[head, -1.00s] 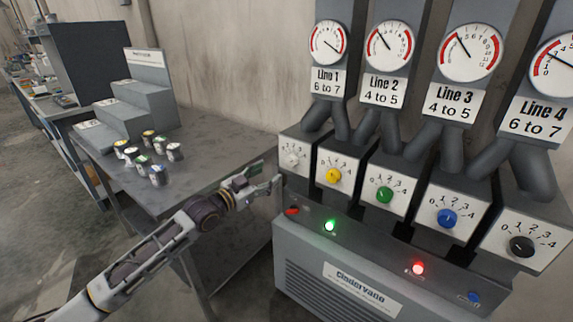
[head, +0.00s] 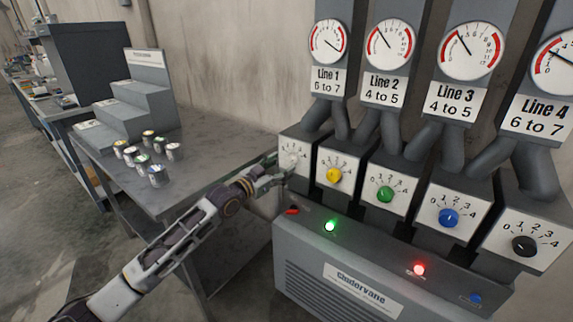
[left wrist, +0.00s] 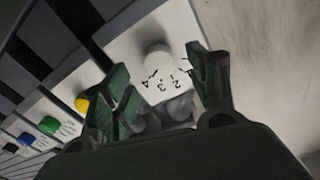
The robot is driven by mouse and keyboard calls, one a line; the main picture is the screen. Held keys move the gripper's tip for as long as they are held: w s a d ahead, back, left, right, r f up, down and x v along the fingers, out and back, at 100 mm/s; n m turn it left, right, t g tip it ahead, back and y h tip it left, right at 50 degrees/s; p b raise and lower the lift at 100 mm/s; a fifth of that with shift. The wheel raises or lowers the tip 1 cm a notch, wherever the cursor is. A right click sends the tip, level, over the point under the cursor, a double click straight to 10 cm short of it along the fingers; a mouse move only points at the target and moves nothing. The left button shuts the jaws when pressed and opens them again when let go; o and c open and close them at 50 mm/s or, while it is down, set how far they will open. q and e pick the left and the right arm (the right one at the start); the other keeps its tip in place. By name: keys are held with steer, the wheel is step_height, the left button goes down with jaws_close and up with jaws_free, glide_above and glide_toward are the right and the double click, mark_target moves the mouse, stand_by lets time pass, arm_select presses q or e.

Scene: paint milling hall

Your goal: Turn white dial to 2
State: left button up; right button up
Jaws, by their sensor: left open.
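The white dial (head: 290,160) is the leftmost knob in the row, on a light plate with a number scale. In the left wrist view the white dial (left wrist: 157,60) stands out from its plate, just beyond my fingertips. My left gripper (head: 275,168) is open at this dial's box. In the left wrist view its two green-lined fingers (left wrist: 160,78) spread to either side of the dial, and contact cannot be made out. The dial's exact pointer setting is too small to read. My right gripper is not in view.
Yellow (head: 334,175), green (head: 385,194), blue (head: 449,217) and black (head: 523,246) dials follow to the right. A console (head: 360,270) with lit lamps sits below them. A table (head: 215,150) with small paint cans (head: 157,175) stands to the left.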

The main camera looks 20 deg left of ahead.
mark_target(289, 162)
arm_select(q)
steer(key=shift+x, duration=1.05)
steer(key=shift+w+d, duration=0.3)
steer(key=shift+w, duration=0.35)
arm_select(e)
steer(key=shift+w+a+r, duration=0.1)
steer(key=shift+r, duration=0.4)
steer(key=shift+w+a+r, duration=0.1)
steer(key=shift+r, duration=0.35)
arm_select(q)
steer(key=c, duration=1.1)
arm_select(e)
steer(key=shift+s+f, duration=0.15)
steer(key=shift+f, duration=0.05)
arm_select(q)
steer(key=shift+o, duration=0.2)
